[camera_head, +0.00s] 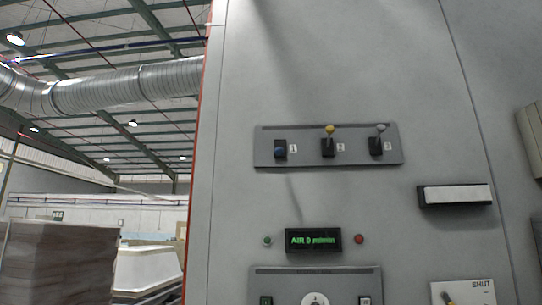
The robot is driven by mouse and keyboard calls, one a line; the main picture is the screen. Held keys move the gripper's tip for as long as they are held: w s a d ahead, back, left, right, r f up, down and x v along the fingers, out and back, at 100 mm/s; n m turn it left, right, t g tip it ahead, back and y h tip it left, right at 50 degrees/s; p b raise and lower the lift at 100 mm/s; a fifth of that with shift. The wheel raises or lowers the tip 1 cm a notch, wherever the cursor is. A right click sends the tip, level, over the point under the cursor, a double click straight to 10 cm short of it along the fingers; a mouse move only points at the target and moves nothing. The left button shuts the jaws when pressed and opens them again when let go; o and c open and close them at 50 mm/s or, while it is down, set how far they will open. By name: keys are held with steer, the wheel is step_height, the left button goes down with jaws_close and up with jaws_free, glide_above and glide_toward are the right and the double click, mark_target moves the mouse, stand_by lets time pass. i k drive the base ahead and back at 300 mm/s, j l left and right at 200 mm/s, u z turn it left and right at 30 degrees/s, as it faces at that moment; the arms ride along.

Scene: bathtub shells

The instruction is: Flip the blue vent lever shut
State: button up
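The blue vent lever (280,150) is the leftmost of three levers on a grey panel (300,161) on the large grey wall. Its blue knob sits low against its dark base, beside a label that seems to read 1. The yellow lever (329,130) in the middle and the grey lever (380,128) on the right both stand up from their dark bases. My gripper is not in view.
Below are a green-lit display (313,240) reading "AIR 0" plus unclear text, a green button (267,241) and a red button (359,239). A white plate (470,292) marked SHUT is cut off at the bottom right. A dark-framed bar (456,195) juts out at right.

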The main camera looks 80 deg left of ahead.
mark_target(279, 151)
steer(key=u, duration=2.4)
